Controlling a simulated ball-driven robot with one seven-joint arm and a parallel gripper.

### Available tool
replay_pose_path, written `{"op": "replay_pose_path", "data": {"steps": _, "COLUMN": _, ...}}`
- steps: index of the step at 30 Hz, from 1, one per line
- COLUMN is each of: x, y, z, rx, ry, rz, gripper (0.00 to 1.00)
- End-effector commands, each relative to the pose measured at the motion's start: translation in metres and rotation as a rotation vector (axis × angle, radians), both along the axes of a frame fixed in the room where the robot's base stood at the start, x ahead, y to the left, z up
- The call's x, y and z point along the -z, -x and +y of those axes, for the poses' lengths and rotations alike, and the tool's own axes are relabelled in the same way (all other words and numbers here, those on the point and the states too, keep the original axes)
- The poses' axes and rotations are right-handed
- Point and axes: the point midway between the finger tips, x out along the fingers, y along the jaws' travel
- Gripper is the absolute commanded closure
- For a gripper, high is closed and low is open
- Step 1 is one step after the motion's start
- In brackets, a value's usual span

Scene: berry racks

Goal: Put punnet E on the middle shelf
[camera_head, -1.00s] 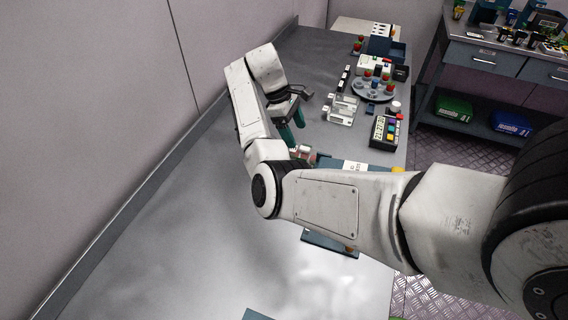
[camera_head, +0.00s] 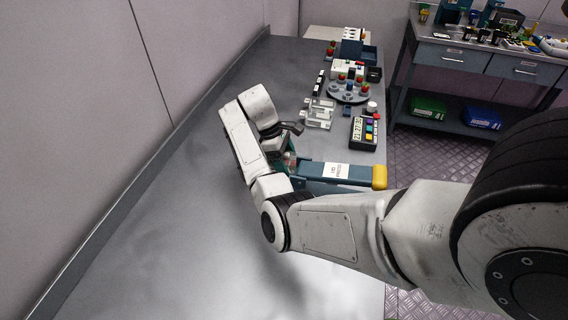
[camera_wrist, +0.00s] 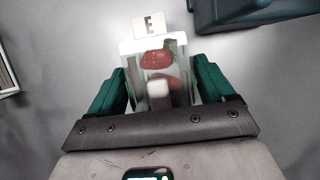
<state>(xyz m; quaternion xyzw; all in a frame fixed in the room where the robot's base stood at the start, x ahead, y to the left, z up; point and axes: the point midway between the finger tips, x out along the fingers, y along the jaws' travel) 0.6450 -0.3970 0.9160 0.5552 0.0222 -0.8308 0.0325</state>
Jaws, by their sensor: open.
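Punnet E is a small clear box (camera_wrist: 179,52) with red strawberries in it, in the wrist view. A white card with the letter E (camera_wrist: 150,24) stands at its far side. My gripper (camera_wrist: 158,82) is open, with one green finger on each side of the punnet. I cannot tell whether the fingers touch it. In the head view my gripper (camera_head: 283,152) is low over the bench, and the punnet is mostly hidden by it and the arm. I cannot make out the middle shelf for certain.
A blue-grey block with a white label and yellow end (camera_head: 340,172) lies right of my gripper. A dark blue-grey body (camera_wrist: 250,10) shows at the wrist view's upper right. A keypad box (camera_head: 365,132) and a round tray (camera_head: 347,98) stand farther back. The bench's left side is clear.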

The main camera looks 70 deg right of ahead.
Motion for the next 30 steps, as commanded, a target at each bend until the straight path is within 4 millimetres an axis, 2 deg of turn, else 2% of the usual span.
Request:
{"op": "replay_pose_path", "data": {"steps": 4, "x": 0.0, "y": 0.0, "z": 0.0, "rx": 0.0, "ry": 0.0, "rz": 0.0, "gripper": 0.2}}
{"op": "replay_pose_path", "data": {"steps": 20, "x": -0.001, "y": 0.0, "z": 0.0, "rx": 0.0, "ry": 0.001, "rz": 0.0, "gripper": 0.71}}
{"op": "replay_pose_path", "data": {"steps": 26, "x": -0.002, "y": -0.001, "z": 0.0, "rx": 0.0, "ry": 0.002, "rz": 0.0, "gripper": 0.72}}
{"op": "replay_pose_path", "data": {"steps": 30, "x": -0.016, "y": -0.001, "z": -0.001, "rx": 0.001, "ry": 0.005, "rz": -0.002, "gripper": 0.72}}
